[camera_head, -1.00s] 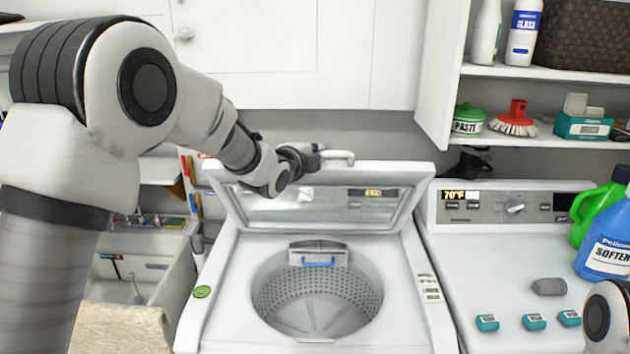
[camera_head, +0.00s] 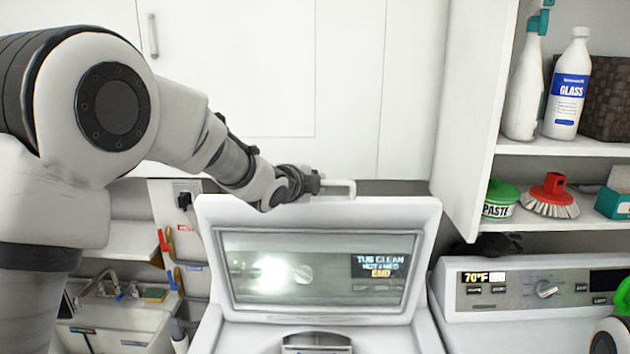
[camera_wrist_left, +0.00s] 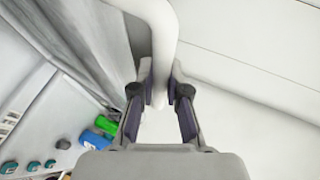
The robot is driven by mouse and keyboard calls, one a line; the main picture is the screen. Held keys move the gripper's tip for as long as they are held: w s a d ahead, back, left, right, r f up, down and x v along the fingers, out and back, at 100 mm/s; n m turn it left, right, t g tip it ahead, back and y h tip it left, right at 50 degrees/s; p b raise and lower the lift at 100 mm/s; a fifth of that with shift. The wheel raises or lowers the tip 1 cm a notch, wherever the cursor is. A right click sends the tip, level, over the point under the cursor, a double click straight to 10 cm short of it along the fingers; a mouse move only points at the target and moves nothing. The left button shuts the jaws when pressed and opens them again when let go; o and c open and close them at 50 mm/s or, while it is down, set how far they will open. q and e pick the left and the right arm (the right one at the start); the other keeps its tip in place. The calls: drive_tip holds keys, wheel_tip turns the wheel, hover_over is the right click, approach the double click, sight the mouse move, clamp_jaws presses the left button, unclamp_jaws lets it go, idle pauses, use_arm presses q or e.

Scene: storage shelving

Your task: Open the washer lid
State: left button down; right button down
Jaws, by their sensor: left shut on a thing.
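The washer lid (camera_head: 425,225) is white with a glass window and stands raised, nearly upright, in the head view. A white handle (camera_head: 345,188) sticks up at its top edge. My left gripper (camera_head: 316,187) is shut on this handle at its left part. In the left wrist view the handle (camera_wrist_left: 158,30) runs down between the two fingers of the left gripper (camera_wrist_left: 161,90). The washer body (camera_head: 425,335) shows below the lid, and only the back of its tub opening is in view. My right gripper is out of view.
A second machine with a control panel (camera_head: 515,290) stands at right. White cabinets (camera_head: 250,70) hang behind the lid. A sink (camera_head: 120,325) is at left.

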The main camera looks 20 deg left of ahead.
use_arm(q)
drive_tip(key=shift+s+f, duration=0.1)
drive_tip(key=shift+f, duration=0.1)
drive_tip(key=c, duration=1.4)
unclamp_jaws()
drive_tip(key=shift+w, duration=0.2)
